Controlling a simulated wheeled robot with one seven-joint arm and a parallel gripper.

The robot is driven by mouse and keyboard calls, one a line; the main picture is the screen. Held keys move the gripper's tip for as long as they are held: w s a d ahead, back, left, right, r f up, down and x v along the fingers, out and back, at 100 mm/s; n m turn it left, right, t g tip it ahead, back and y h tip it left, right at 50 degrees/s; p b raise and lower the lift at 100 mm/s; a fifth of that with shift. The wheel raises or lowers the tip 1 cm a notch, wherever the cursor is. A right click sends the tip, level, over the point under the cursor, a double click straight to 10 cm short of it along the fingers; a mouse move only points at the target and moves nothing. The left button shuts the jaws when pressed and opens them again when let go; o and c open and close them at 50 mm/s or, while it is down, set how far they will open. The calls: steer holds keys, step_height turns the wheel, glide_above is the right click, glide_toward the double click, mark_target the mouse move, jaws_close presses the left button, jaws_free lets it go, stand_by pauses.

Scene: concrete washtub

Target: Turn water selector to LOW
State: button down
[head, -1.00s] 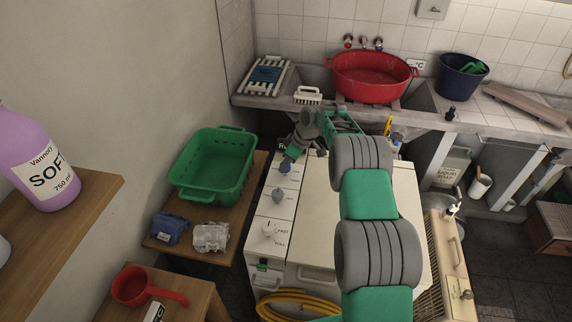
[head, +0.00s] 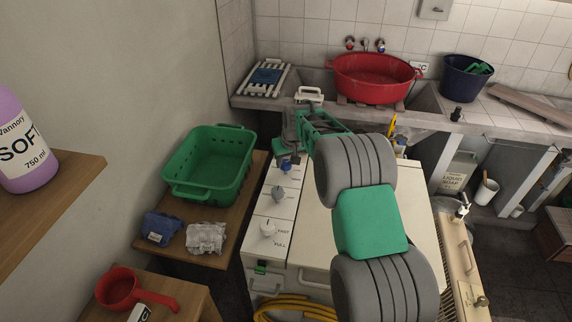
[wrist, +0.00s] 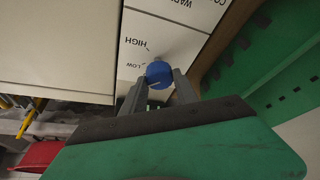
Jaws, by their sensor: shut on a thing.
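The water selector is a blue knob (wrist: 159,72) on the white washer panel, with the labels LOW (wrist: 139,65) and HIGH (wrist: 138,44) beside it in the wrist view. My gripper (wrist: 162,80) has one finger on each side of the knob and is shut on it. The LOW label lies just left of the knob. Which label the knob points to I cannot clearly tell. In the head view the blue knob (head: 285,165) shows at the far end of the panel, partly hidden under my gripper (head: 286,154).
A grey knob (head: 278,193) and a white knob (head: 267,228) sit nearer on the same panel. A green basket (head: 211,165) stands on the wooden table to the left.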

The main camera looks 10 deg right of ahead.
steer(key=shift+r+m, duration=0.1)
steer(key=shift+m, duration=0.5)
steer(key=c, duration=0.9)
jaws_free()
steer(key=shift+c, duration=0.2)
steer(key=b+v, duration=0.1)
steer(key=v, duration=0.6)
steer(key=shift+r+b, duration=0.3)
steer(key=shift+b, duration=0.05)
steer(key=shift+s+a, duration=0.15)
steer(key=s+r, duration=0.3)
steer(key=s, duration=0.6)
steer(key=s+r, duration=0.3)
steer(key=s, duration=0.6)
steer(key=s+f, duration=0.2)
steer(key=s, duration=0.6)
steer(key=s+f+g, duration=0.1)
steer(key=s+f, duration=0.1)
steer(key=s, duration=0.6)
steer(key=shift+s+a+f+h, duration=0.3)
steer(key=shift+s, duration=0.1)
